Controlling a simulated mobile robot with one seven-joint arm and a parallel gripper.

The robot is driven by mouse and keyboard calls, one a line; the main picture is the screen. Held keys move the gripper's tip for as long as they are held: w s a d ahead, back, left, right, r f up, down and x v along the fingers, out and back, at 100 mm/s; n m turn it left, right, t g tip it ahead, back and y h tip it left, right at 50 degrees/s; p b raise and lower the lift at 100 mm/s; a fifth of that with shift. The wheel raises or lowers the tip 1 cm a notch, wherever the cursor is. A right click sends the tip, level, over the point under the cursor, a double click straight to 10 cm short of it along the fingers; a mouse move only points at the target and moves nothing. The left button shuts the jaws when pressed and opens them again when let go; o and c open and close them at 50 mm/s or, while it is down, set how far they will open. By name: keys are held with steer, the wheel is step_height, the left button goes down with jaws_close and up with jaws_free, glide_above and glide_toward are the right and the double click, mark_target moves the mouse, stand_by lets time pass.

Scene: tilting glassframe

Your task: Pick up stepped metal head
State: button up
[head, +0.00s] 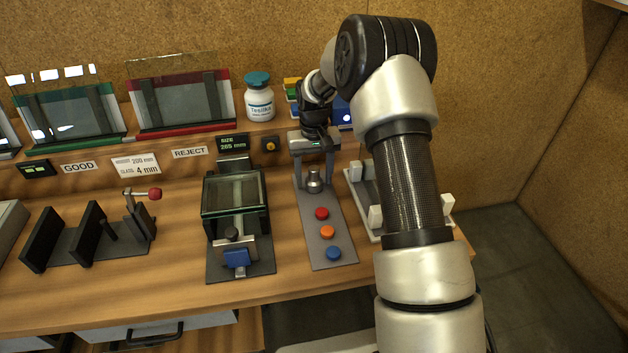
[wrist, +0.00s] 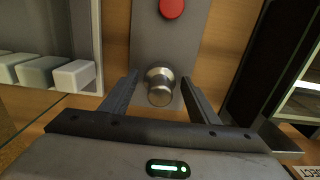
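The stepped metal head (head: 314,181) is a small silver knob with a narrower top, upright at the far end of a grey plate (head: 334,250). It also shows in the wrist view (wrist: 160,86). My gripper (head: 315,180) points down over it from behind. In the wrist view, the two dark fingers of my gripper (wrist: 158,92) are spread open, one on each side of the metal head. There is a visible gap on both sides, and neither finger appears to touch it.
Red (head: 321,213), orange (head: 327,232) and blue (head: 333,253) buttons line the same plate. A glass-topped fixture (head: 236,195) stands left. A tray with white blocks (head: 375,215) stands close right, partly behind my arm. A jar (head: 259,97) stands on the shelf behind.

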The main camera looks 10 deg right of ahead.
steer(key=c, duration=1.1)
steer(key=shift+r, duration=0.15)
